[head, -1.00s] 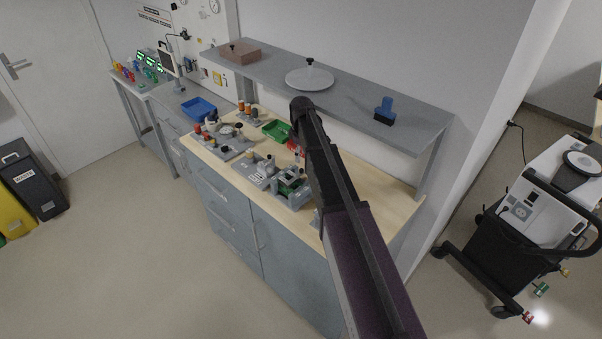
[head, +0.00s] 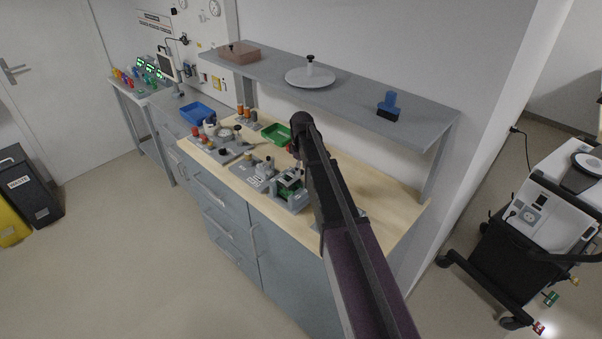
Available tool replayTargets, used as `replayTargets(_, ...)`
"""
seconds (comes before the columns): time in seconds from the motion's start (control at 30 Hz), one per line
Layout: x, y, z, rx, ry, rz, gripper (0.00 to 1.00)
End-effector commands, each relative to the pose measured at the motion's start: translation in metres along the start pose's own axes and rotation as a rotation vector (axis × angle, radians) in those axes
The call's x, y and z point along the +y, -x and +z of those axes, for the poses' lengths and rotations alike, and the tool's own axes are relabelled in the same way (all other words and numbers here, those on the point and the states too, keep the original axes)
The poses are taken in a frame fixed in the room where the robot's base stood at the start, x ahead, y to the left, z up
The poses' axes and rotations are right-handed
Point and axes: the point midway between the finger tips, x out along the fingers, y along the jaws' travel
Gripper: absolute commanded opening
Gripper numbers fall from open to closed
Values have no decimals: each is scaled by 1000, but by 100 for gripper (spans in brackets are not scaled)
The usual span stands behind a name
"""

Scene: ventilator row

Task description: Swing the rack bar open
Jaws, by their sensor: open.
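My arm reaches from the bottom of the head view over the wooden bench top (head: 385,195). My gripper (head: 298,158) hangs below the dark wrist, over the bench, and is largely hidden by the arm; it is open. Just below it stands a grey fixture (head: 292,204) with a green part (head: 289,181) in it. The rack bar cannot be made out for sure; it may belong to this fixture. Whether the gripper touches anything there is too small to tell.
A green tray (head: 277,134) and a blue tray (head: 197,112) lie further left. A wheeled ventilator cart (head: 525,225) stands at the right.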

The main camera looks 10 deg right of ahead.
Motion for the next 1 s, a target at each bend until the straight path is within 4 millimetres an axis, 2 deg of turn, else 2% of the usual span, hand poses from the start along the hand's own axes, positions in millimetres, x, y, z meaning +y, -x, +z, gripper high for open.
replayTargets(0.4,0,-2,0,0,0,0,59)
replayTargets(0.43,0,-2,0,0,0,0,56)
replayTargets(0.6,0,-2,0,0,0,0,6)
replayTargets(0.63,0,-2,0,0,0,0,0)
replayTargets(1.0,-2,-3,-2,0,12,-1,0)
